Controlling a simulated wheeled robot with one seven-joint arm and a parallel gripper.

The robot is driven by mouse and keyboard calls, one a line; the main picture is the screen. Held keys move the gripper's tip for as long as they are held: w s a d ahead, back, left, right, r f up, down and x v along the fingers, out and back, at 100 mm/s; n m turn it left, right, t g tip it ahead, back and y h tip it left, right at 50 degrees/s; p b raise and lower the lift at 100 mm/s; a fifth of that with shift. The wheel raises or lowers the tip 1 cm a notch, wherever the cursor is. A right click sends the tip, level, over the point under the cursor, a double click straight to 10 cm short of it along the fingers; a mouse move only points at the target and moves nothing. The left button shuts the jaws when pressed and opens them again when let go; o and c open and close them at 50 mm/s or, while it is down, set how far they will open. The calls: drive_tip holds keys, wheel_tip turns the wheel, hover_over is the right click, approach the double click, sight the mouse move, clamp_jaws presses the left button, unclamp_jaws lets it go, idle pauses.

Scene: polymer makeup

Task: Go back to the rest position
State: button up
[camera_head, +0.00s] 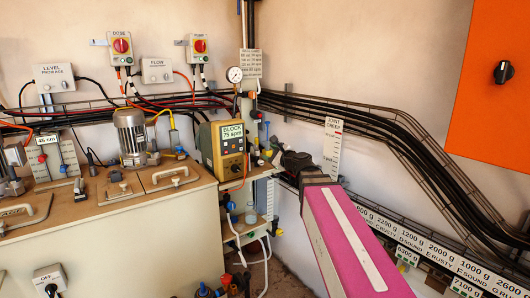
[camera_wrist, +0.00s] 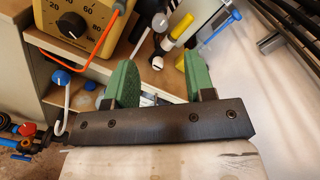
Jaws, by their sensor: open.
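My gripper shows in the wrist view (camera_wrist: 162,85) with its two green fingers standing apart and nothing between them. In the head view my pink arm reaches up from the bottom right, and its dark wrist end (camera_head: 290,160) is near the corner shelf, to the right of the yellow dosing pump (camera_head: 222,146). The fingertips cannot be made out in the head view. In the wrist view the pump's dial (camera_wrist: 72,24) is at the upper left, beyond the gripper. A yellow-capped fitting (camera_wrist: 182,26) lies beyond the gap between the fingers.
A small shelf (camera_head: 262,172) with valves and tubes is beside the beige tank (camera_head: 120,245). A cable tray (camera_head: 400,150) runs down the right wall, above a row of weight labels (camera_head: 425,245). An orange panel (camera_head: 490,80) hangs at upper right. Pipes and blue valves (camera_head: 205,291) are low, near the floor.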

drive_tip(key=shift+s, duration=0.1)
drive_tip(key=s+d+f+n+g+h, duration=0.1)
drive_tip(key=s+f+n+g, duration=0.2)
drive_tip(key=f, duration=0.4)
drive_tip(key=s+f+n+g+h, duration=0.1)
drive_tip(key=f+n+g, duration=0.1)
drive_tip(key=f+n, duration=0.45)
drive_tip(key=s+d+f+n+g+h, duration=0.3)
drive_tip(key=s+d+f, duration=0.1)
drive_tip(key=f, duration=0.4)
drive_tip(key=s+d+f+n+g+h, duration=0.2)
drive_tip(key=s+d+f+n+g, duration=0.1)
drive_tip(key=s+f, duration=0.4)
drive_tip(key=s+d+f+n+g+h, duration=0.3)
drive_tip(key=s+d+f+n, duration=0.1)
drive_tip(key=f, duration=0.5)
drive_tip(key=shift+s+d+h, duration=0.3)
drive_tip(key=shift+s+d, duration=0.5)
drive_tip(key=shift+d, duration=0.3)
drive_tip(key=shift+f, duration=0.1)
